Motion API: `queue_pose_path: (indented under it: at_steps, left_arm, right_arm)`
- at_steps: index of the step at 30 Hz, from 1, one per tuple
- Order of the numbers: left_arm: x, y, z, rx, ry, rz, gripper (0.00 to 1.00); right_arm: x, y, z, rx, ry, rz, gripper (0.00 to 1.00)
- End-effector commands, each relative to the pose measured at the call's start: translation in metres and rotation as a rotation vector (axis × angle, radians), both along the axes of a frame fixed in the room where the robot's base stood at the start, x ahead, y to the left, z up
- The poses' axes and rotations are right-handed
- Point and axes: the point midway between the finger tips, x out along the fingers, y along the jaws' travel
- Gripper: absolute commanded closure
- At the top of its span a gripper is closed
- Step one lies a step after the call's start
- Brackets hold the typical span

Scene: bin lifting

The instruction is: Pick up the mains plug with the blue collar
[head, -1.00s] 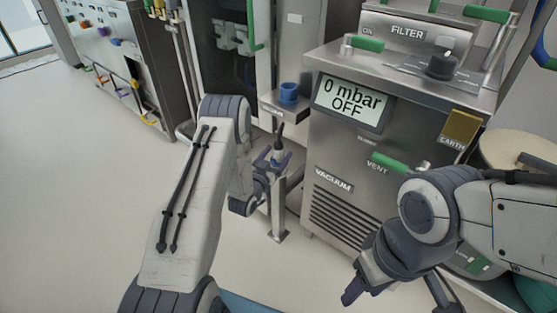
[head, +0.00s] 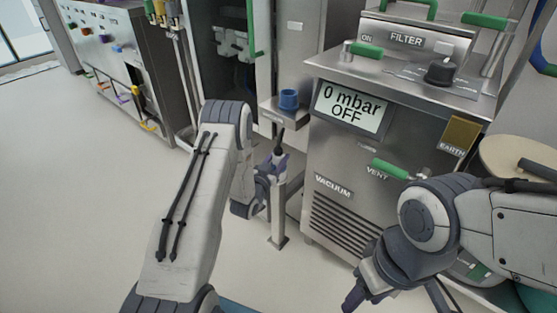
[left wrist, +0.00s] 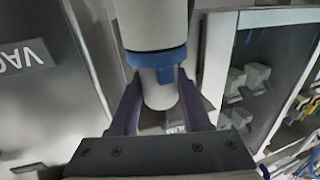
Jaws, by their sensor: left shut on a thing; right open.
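The mains plug (left wrist: 155,60) fills the upper middle of the left wrist view, a pale grey cylinder with a blue collar around it. My left gripper (left wrist: 160,96) is shut on it, with one dark purple finger on each side of the narrower pale part by the collar. In the head view my left gripper (head: 273,168) is at the top of a thin metal post, and the plug is mostly hidden there, with a black stub above. My right gripper (head: 370,284) is open and empty at the lower right, in front of the vacuum cabinet.
The steel vacuum cabinet (head: 345,170), with green handles and a "0 mbar OFF" display, stands just right of the post (head: 277,215). A blue cup-like socket (head: 289,98) sits on a small ledge behind the post. Open floor (head: 70,200) lies to the left.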

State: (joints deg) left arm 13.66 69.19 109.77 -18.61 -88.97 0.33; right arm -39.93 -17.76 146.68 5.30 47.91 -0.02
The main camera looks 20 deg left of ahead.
Motion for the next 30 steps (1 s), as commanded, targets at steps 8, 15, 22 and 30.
queue_pose_path:
  at_steps: [8,15,22,30]
  left_arm:
    - [0.001,0.000,0.042,0.001,-0.005,0.000,1.00]
    - [-0.021,-0.044,0.070,0.000,0.000,-0.006,1.00]
    - [-0.042,-0.084,0.096,0.000,-0.002,-0.005,1.00]
    - [-0.052,-0.103,0.108,0.000,-0.003,-0.001,1.00]
  right_arm:
    - [0.000,0.000,0.020,0.000,0.000,0.000,0.50]
    - [0.000,0.000,0.036,0.000,0.000,0.000,0.50]
    - [0.000,0.000,0.048,0.000,0.000,0.000,0.50]
    - [0.000,0.000,0.052,0.000,0.000,0.000,0.50]
